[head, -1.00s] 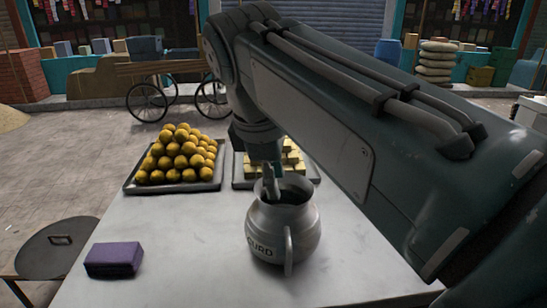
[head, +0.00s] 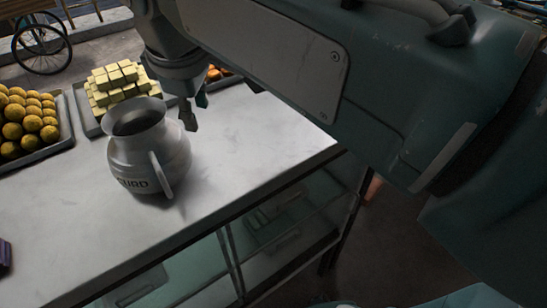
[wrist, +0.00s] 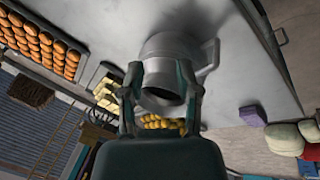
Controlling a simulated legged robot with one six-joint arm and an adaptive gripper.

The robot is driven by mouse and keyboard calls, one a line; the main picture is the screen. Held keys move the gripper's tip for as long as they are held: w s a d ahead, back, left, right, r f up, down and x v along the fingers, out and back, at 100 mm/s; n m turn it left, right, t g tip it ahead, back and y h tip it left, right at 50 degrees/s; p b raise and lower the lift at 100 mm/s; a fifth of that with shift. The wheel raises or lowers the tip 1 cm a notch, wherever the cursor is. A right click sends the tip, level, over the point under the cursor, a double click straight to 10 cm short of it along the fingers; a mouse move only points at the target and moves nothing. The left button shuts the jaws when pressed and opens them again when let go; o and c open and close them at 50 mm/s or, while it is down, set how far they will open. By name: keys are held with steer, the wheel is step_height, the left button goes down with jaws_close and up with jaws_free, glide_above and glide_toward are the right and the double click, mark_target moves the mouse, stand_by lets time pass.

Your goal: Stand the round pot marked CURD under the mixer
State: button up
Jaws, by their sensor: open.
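The round metal pot marked CURD (head: 137,168) stands upright on the pale counter, its handle on the right. My gripper (head: 188,112) is open in the head view, just to the right of and behind the pot's mouth, and only part of its fingers shows. In the wrist view, the pot (wrist: 172,52) lies beyond my gripper (wrist: 160,92), with its dark mouth appearing between the two spread fingers. I cannot tell whether either finger touches it. I cannot make out the mixer in any view.
The counter (head: 250,135) is clear to the right of the pot. Behind stand a tray of yellow blocks (head: 120,82) and one of round orange sweets (head: 28,120). A purple block (wrist: 252,117) also lies on the counter. The counter has glass shelves below its front edge.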

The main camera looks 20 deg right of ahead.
steer(key=s+d+f+m+t, duration=0.1)
steer(key=s+d+f+m, duration=0.3)
steer(key=d+f+m, duration=0.2)
step_height(320, 180, down, 2)
steer(key=shift+d+f+y, duration=0.1)
steer(key=shift+d+y, duration=0.2)
steer(key=shift+d, duration=0.75)
steer(key=shift+o, duration=0.6)
steer(key=s+d+f+m+t, duration=0.1)
steer(key=s+d+f+m, duration=0.3)
steer(key=f, duration=0.4)
steer(key=shift+s+f+m, duration=0.15)
steer(key=shift+s+m, duration=0.1)
steer(key=shift+m, duration=0.55)
steer(key=shift+d, duration=0.1)
